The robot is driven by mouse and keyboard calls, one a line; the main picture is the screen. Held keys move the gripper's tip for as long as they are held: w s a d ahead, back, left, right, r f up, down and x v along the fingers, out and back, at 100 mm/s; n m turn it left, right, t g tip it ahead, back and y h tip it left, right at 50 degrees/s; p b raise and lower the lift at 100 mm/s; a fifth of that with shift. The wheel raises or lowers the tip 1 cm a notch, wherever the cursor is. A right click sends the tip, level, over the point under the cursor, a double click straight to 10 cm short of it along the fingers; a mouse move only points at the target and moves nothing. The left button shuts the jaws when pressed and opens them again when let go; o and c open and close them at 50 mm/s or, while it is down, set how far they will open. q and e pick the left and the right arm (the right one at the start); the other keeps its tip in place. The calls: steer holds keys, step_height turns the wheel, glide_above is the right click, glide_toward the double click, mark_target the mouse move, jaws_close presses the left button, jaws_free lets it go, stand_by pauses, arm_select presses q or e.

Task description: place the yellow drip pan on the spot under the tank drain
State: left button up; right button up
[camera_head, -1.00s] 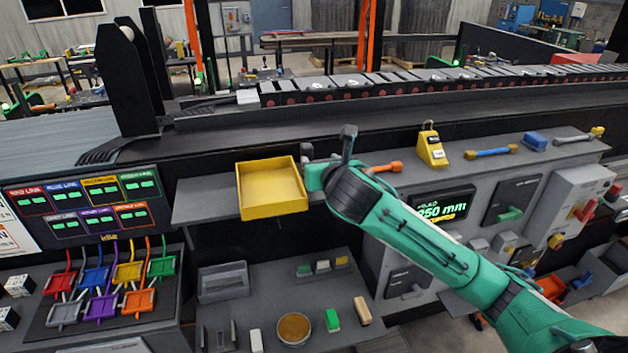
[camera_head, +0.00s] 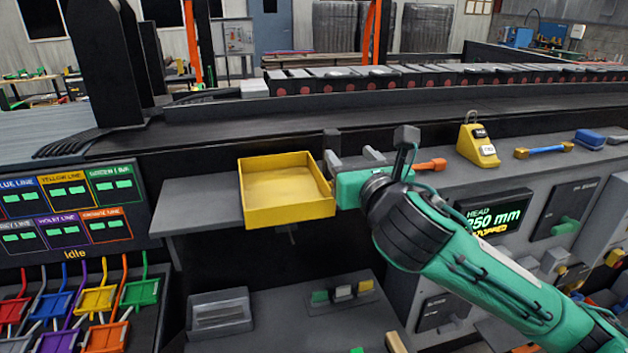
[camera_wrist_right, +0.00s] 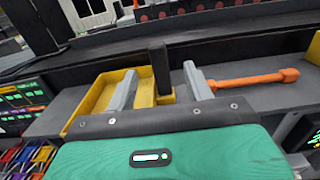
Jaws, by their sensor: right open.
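The yellow drip pan (camera_head: 288,212) is an open square tray on a grey shelf (camera_head: 195,205), its front part seeming to overhang the shelf edge. It also shows in the right wrist view (camera_wrist_right: 95,100). My right gripper (camera_head: 353,157) is open at the pan's right side. In the right wrist view the gripper (camera_wrist_right: 160,85) has its left finger over the pan and its right finger outside it, with the pan's right wall between them. I cannot tell whether either finger touches. My left gripper is not in view. I cannot pick out the tank drain or the spot under it.
A short black post (camera_head: 331,140) stands just behind the pan's right corner. An orange-handled tool (camera_head: 430,165) lies right of the gripper. A yellow block-like device (camera_head: 477,145) stands farther right. Left of the pan, the shelf is bare. A lower bench (camera_head: 290,315) holds small parts.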

mark_target(334, 140)
steer(key=p+x, duration=0.1)
steer(key=x, duration=0.5)
steer(key=shift+w+a, duration=0.2)
steer(key=shift+w, duration=0.2)
steer(key=shift+w+a+p, duration=0.1)
steer(key=shift+w+p, duration=0.2)
steer(key=shift+p, duration=0.2)
steer(key=p+x, duration=0.1)
steer(key=x, duration=0.2)
steer(key=shift+w+a+f+p, duration=0.1)
steer(key=shift+w+a+p, duration=0.05)
steer(key=shift+a+p, duration=0.15)
steer(key=shift+w+a+f, duration=0.1)
steer(key=shift+w, duration=0.35)
steer(key=shift+c, duration=0.8)
jaws_close()
